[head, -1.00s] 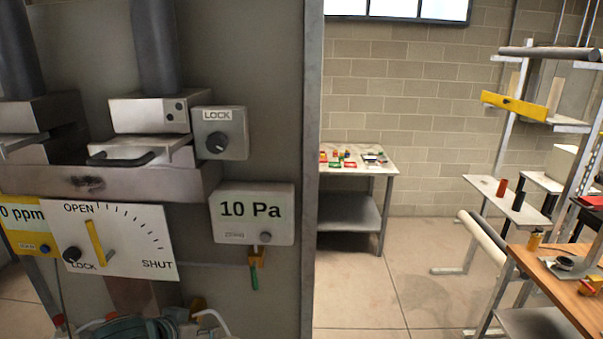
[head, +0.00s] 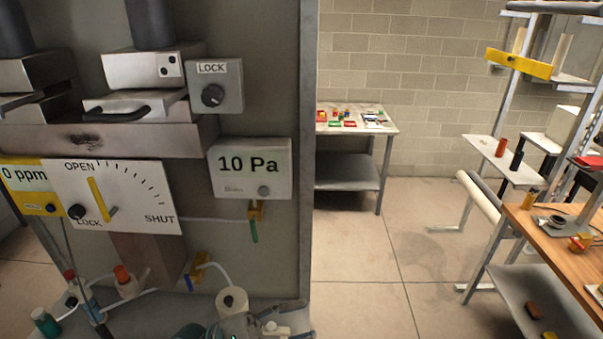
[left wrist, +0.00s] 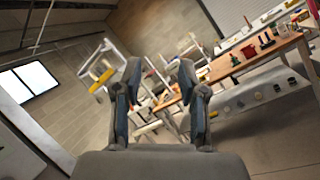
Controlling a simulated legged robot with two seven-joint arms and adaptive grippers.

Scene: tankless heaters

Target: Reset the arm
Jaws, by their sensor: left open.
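My left gripper (left wrist: 158,78) shows in the left wrist view with its two dark blue-grey fingers apart and nothing between them. Beyond the fingers, at a distance, are a wooden workbench and a rack. In the head view, grey and teal parts at the bottom edge are cut off, and I cannot make out fingertips there. My right gripper is in neither view.
A heater cabinet with an OPEN/SHUT dial plate (head: 135,205), a 10 Pa gauge (head: 250,168) and a LOCK knob box (head: 215,86) fills the left. A small table (head: 355,122) stands by the wall. A wooden workbench (head: 548,228) is at right. Floor between is clear.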

